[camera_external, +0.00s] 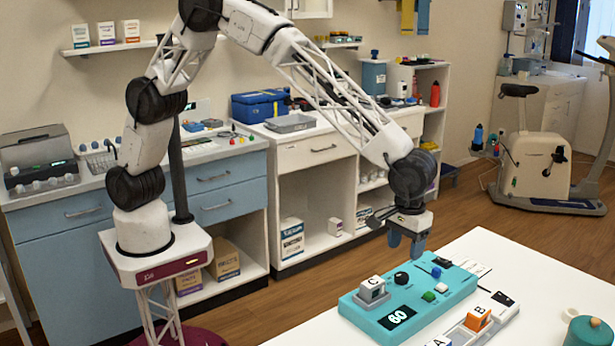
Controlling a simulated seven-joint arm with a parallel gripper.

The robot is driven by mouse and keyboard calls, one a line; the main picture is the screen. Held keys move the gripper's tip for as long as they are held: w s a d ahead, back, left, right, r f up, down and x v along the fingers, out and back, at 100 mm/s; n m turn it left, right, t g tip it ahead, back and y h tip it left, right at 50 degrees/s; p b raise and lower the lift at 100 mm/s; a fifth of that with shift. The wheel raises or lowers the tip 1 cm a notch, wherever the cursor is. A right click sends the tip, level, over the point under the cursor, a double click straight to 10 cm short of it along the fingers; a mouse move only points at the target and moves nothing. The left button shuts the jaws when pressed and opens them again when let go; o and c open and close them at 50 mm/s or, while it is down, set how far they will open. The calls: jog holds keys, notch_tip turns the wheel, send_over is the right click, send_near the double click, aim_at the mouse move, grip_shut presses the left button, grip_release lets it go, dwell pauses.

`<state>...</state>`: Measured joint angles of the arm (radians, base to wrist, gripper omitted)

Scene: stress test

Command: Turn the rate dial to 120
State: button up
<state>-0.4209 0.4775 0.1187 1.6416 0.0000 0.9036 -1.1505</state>
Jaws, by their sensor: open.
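A teal device box (457,284) lies on the white table. Its dark display (397,317) reads 60. A round black knob (401,278) stands on its top; it looks like the rate dial, but no label is readable. A grey block marked C (373,290) sits at the box's left end. A green button (428,296) and a dark blue knob (436,271) are also on top. My gripper (406,243) is open and empty, pointing down above and behind the box, apart from the knob.
In front of the box, a pale tray (461,336) holds an orange block marked B (478,317), a block marked A and a dark item. A teal round container (588,332) stands at the lower right. Bare table lies right of the box.

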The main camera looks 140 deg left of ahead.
aim_at(402, 274)
jog(key=shift+f, duration=0.1)
jog(key=shift+f, duration=3.75)
jog(key=c, duration=0.9)
